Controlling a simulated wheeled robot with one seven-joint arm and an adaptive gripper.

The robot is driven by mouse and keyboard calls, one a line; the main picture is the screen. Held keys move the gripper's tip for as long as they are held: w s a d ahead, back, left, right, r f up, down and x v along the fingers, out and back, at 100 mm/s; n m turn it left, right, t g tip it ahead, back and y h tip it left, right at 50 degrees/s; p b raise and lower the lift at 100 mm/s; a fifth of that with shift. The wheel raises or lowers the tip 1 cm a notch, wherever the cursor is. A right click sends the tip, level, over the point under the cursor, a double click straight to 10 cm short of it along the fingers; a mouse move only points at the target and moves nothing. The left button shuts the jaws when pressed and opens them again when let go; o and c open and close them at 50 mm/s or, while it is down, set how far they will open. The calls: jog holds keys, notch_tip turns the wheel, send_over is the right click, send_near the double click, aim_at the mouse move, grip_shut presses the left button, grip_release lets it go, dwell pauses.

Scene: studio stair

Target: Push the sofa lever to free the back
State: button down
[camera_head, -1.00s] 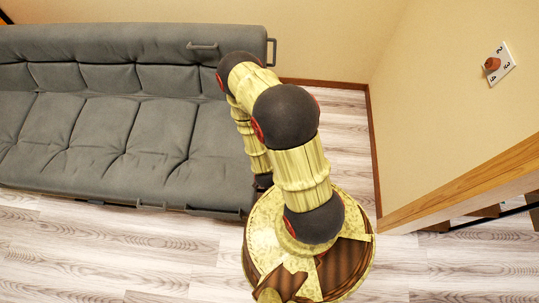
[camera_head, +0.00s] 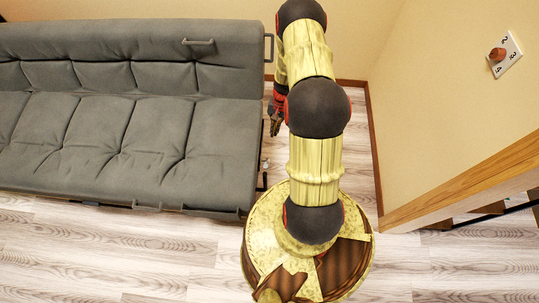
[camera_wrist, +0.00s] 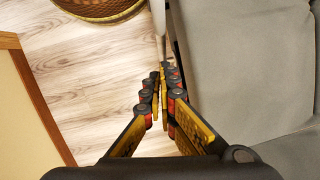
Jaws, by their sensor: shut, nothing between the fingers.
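The grey sofa (camera_head: 110,120) fills the left of the head view, its back against the wall. A small dark lever-like part (camera_head: 264,178) shows low at its right end. A dark bar handle (camera_head: 269,48) is on the right end of the back, and another (camera_head: 199,42) is on its front. I cannot tell for certain which is the lever. My gripper (camera_head: 274,127) is shut and empty, just right of the seat's end. In the wrist view my gripper (camera_wrist: 163,76) points along the edge of the grey upholstery (camera_wrist: 240,70), with a narrow bar (camera_wrist: 170,45) just beyond the fingertips.
A wall with a wooden baseboard (camera_head: 372,150) stands to the right, carrying a numbered plate with a knob (camera_head: 503,54). A wooden beam (camera_head: 460,185) is at lower right.

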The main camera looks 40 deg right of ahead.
jog(key=s+a+f+b, duration=0.3)
jog(key=a+f, duration=0.3)
jog(key=f, duration=0.5)
jog(key=shift+a+f+n+b, duration=0.2)
jog(key=shift+a+n+b, duration=0.1)
jog(key=shift+b, duration=0.45)
jog(key=shift+s, duration=0.1)
jog(key=shift+s+a+f+b, duration=0.2)
jog(key=shift+s+a+f, duration=0.2)
jog(key=shift+s+a, duration=0.25)
jog(key=shift+s+a+f+b, duration=0.2)
jog(key=shift+s+a+f, duration=0.25)
jog(key=shift+a, duration=0.3)
jog(key=shift+s, duration=0.1)
jog(key=shift+r, duration=0.1)
